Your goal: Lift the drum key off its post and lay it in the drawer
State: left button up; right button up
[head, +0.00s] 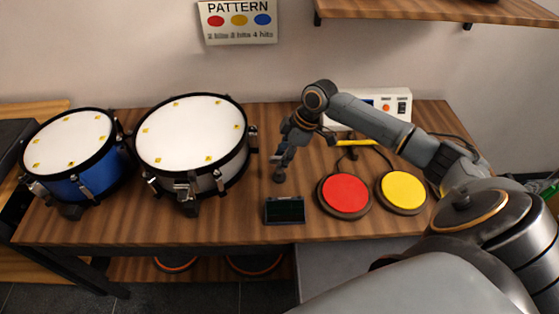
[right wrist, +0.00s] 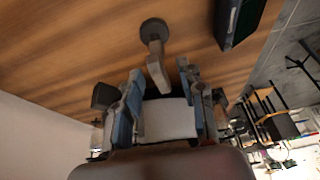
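My right gripper (head: 287,152) reaches down over the wooden table, right of the white drum. In the right wrist view its two fingers (right wrist: 162,80) are apart. A small grey post (right wrist: 157,72) with a round dark base (right wrist: 153,30) rises between the fingers, with gaps visible on both sides. The post's base (head: 279,177) also shows below the gripper in the head view. I cannot make out the drum key separately from the post and fingers. A plain grey surface (head: 325,264) lies below the table's front edge; I cannot tell whether it is the drawer. My left gripper is out of view.
A blue drum (head: 70,140) and a white drum (head: 195,130) stand on the left. A small dark box (head: 285,210) lies near the front edge. Red (head: 346,196) and yellow (head: 403,191) pads sit right of it. A white device (head: 385,105) stands behind.

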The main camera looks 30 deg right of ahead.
jog(key=shift+x, duration=1.1)
jog(key=shift+f, duration=0.1)
grip_shut()
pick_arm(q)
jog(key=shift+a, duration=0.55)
pick_arm(e)
jog(key=shift+r, duration=0.85)
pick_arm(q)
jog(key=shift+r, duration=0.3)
pick_arm(e)
jog(key=s+d+r, duration=0.1)
jog(key=s+r, duration=1)
jog(key=s, duration=0.3)
jog(key=shift+d+r, duration=0.2)
